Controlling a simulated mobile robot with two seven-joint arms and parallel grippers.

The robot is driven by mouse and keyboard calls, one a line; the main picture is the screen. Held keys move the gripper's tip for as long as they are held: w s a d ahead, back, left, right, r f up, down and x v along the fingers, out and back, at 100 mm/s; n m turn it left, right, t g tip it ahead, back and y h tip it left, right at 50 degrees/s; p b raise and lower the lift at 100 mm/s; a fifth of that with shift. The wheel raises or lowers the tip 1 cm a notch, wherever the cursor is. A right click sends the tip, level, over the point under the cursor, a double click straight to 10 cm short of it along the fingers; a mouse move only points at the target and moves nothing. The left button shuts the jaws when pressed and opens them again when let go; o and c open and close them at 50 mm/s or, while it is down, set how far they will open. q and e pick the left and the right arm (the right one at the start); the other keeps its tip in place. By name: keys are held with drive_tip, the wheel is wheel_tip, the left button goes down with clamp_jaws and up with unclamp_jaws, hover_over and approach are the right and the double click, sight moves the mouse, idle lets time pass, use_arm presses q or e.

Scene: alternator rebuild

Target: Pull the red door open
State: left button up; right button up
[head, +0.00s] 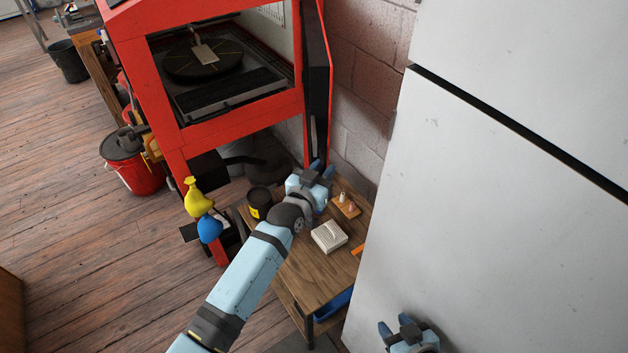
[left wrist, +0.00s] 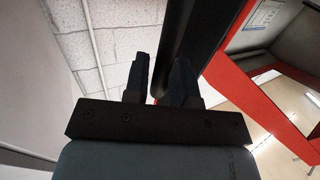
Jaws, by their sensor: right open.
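The red door (head: 321,60) hangs at the right side of the red cabinet (head: 203,133). It stands swung open, edge-on to the head view, with its dark inner side beside the brick wall. The cabinet's front opening is uncovered. My left gripper (head: 322,170) is at the door's lower end. In the left wrist view, a dark upright bar (left wrist: 196,40) runs down to the gap between the fingers (left wrist: 160,82). The fingers stand apart, but whether they press on the bar is unclear. My right gripper (head: 395,328) is open and empty at the bottom of the head view.
A large white panel (head: 480,200) fills the right side. Under my left arm, a small wooden table (head: 300,275) holds a white box (head: 329,236) and a black can (head: 259,202). A red bucket (head: 132,170) stands on the floor left of the cabinet. The wooden floor at left is mostly clear.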

use_arm(q)
drive_tip(key=b+v, duration=0.1)
drive_tip(key=v, duration=1.2)
drive_tip(key=shift+s, duration=0.25)
drive_tip(key=shift+a, duration=0.15)
drive_tip(key=shift+c, duration=0.2)
